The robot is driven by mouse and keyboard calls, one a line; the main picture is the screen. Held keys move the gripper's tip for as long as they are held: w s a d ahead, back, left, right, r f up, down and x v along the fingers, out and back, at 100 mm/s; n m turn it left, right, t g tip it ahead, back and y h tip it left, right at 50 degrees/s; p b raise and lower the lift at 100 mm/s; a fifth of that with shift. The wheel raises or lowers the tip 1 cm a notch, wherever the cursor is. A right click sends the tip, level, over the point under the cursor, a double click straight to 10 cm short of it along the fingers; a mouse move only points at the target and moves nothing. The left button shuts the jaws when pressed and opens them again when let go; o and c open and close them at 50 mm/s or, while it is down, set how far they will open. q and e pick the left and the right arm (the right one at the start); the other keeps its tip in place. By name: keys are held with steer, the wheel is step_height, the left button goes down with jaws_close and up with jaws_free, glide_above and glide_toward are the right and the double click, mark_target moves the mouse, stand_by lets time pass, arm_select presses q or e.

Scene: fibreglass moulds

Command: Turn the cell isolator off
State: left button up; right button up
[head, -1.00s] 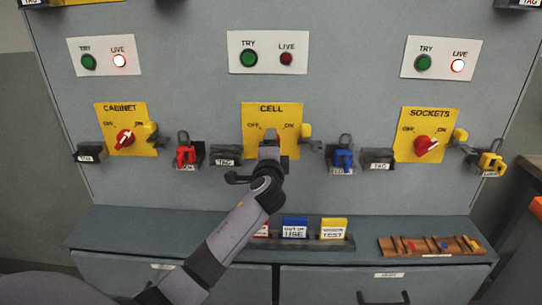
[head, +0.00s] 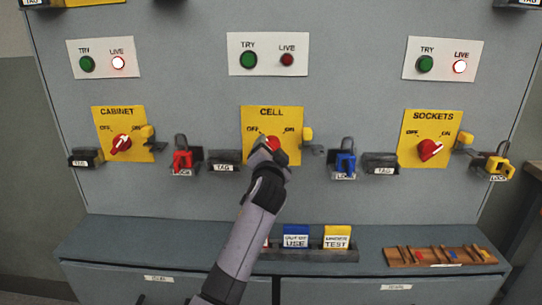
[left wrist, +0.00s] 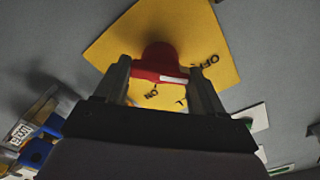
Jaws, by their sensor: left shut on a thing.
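The cell isolator is a red knob (head: 272,143) on the yellow CELL plate (head: 257,118), with OFF at upper left and ON at upper right. My left gripper (head: 270,152) is at the knob and partly hides it in the head view. In the left wrist view, the two fingers of my left gripper (left wrist: 160,80) are shut on the red knob (left wrist: 158,56), one each side. A white mark shows on its handle; I cannot tell clearly which label it points to. The CELL LIVE lamp (head: 287,60) is dark red, unlit. My right gripper is not in view.
The CABINET knob (head: 121,142) and SOCKETS knob (head: 430,150) sit either side, both with LIVE lamps lit. Red (head: 182,160), blue (head: 346,163) and yellow (head: 495,166) padlocks and TAG holders (head: 223,160) flank the plates. A ledge below holds signs (head: 337,237) and a wooden rack (head: 440,253).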

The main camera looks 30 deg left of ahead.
arm_select(q)
steer(key=shift+n, duration=0.3)
steer(key=o, duration=1)
steer(key=shift+o, duration=0.2)
steer(key=v, duration=0.7)
steer(key=shift+s+d+f, duration=0.1)
